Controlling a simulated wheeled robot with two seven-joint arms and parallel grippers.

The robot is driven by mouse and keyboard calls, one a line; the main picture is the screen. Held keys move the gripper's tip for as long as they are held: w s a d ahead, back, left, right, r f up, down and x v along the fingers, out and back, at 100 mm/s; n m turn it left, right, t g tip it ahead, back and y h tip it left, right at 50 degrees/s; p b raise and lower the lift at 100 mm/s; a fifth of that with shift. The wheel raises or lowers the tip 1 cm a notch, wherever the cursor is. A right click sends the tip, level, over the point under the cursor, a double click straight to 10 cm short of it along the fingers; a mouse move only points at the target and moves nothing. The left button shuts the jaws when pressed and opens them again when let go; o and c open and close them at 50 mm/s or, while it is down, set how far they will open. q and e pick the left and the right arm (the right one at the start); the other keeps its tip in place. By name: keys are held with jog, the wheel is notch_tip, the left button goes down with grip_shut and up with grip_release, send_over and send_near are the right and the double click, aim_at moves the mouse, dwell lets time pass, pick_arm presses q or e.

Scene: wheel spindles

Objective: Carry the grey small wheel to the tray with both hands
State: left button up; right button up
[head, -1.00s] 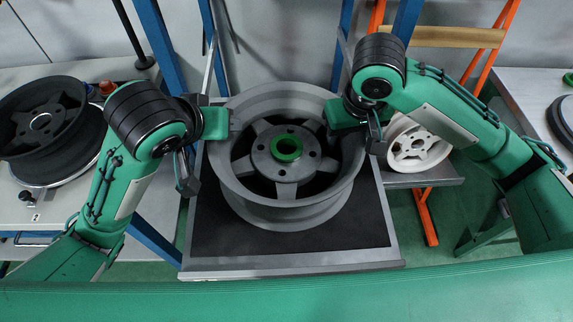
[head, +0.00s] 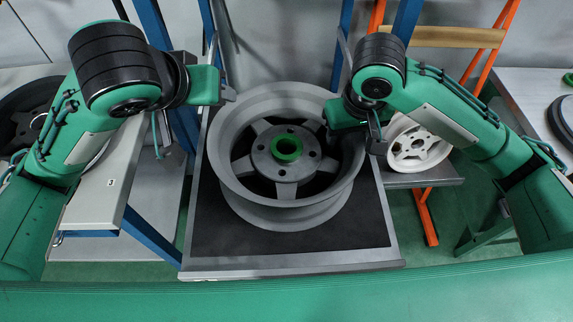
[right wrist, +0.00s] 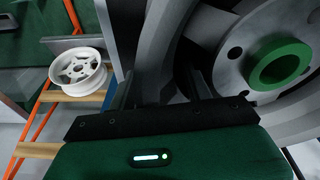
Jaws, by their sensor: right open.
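The grey small wheel (head: 236,170) lies flat on the black-matted, grey-edged tray (head: 290,265). A green ring (head: 287,148) sits at its hub; wheel and ring also show in the right wrist view (right wrist: 225,62). My right gripper (head: 350,125) is at the wheel's right rim. In the right wrist view its open fingers (right wrist: 163,88) appear to stand either side of the rim; contact is unclear. My left gripper (head: 226,92) is raised above and left of the wheel, apart from it. Its jaw gap is not clear.
A white wheel (head: 418,146) rests on a low shelf right of the tray, beside an orange frame (head: 427,215). A dark wheel (head: 22,120) is on the left bench, partly behind my left arm. Blue posts (head: 343,40) stand behind the tray.

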jog(key=shift+s+d+r, duration=0.1)
jog(key=shift+s+r, duration=0.2)
jog(key=shift+r, duration=1.65)
jog(key=shift+s+r, duration=0.25)
jog(key=shift+r, duration=1.75)
jog(key=shift+s+d+r, duration=0.1)
jog(key=shift+s+r, duration=0.2)
jog(key=shift+r, duration=1.65)
